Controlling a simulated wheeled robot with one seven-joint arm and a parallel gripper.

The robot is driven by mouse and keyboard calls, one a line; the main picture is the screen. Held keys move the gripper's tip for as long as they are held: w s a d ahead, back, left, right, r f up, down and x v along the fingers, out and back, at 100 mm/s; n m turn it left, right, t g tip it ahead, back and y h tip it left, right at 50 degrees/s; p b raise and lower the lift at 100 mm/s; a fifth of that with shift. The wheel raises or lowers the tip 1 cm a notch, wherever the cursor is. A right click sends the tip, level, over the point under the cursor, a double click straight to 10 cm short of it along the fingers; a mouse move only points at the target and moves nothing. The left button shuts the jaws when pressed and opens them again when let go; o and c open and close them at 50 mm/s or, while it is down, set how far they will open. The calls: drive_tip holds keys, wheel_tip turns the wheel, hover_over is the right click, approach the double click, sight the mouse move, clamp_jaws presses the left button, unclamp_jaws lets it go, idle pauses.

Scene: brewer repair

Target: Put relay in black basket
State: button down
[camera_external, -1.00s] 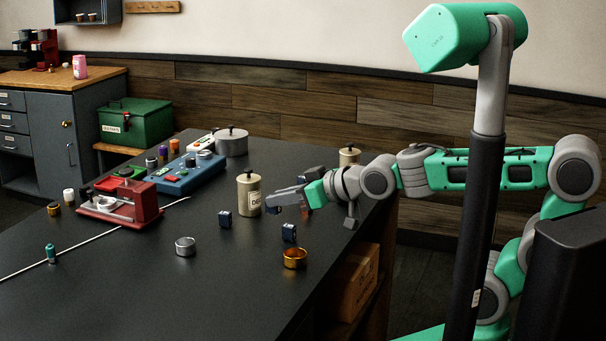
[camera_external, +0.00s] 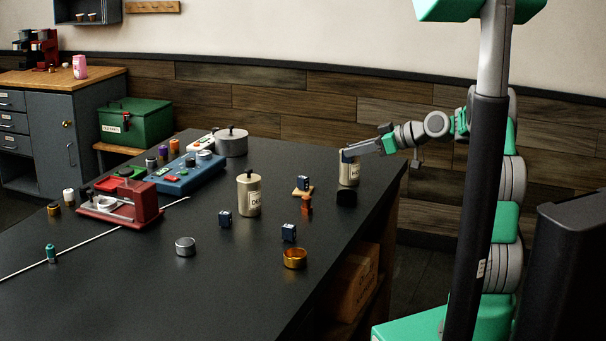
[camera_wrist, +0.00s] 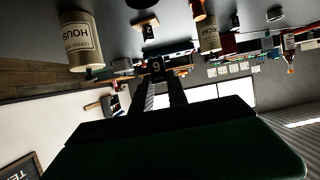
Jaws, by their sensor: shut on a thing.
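My gripper (camera_external: 347,155) is shut. In the external view its tip overlaps the top of a beige canister (camera_external: 350,173); I cannot tell whether they touch. In the wrist view my gripper (camera_wrist: 160,80) has a small dark block (camera_wrist: 157,67) with a pale mark like a 9 between its fingertips. It appears to be the relay. Similar dark blue blocks stand on the table at the front (camera_external: 289,232), further left (camera_external: 225,219) and on a tan piece (camera_external: 303,182). I cannot make out a black basket for sure; a short black round thing (camera_external: 346,198) stands below the canister.
A second beige canister (camera_external: 249,195), an orange piece (camera_external: 306,206), a gold ring-like cup (camera_external: 295,258) and a silver one (camera_external: 186,246) stand on the dark table (camera_external: 130,285). A red machine (camera_external: 125,206) and a blue panel (camera_external: 185,176) are at left. The front of the table is mostly clear.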

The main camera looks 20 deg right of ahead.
sight(354, 203)
wheel_tip(354, 203, down, 11)
drive_tip(key=b, duration=0.4)
drive_tip(key=shift+b, duration=0.4)
drive_tip(key=c, duration=1.2)
unclamp_jaws()
drive_tip(key=shift+c, duration=0.2)
drive_tip(key=shift+r, duration=0.15)
wheel_tip(354, 203, up, 7)
drive_tip(key=p, duration=0.2)
drive_tip(key=shift+p, duration=0.4)
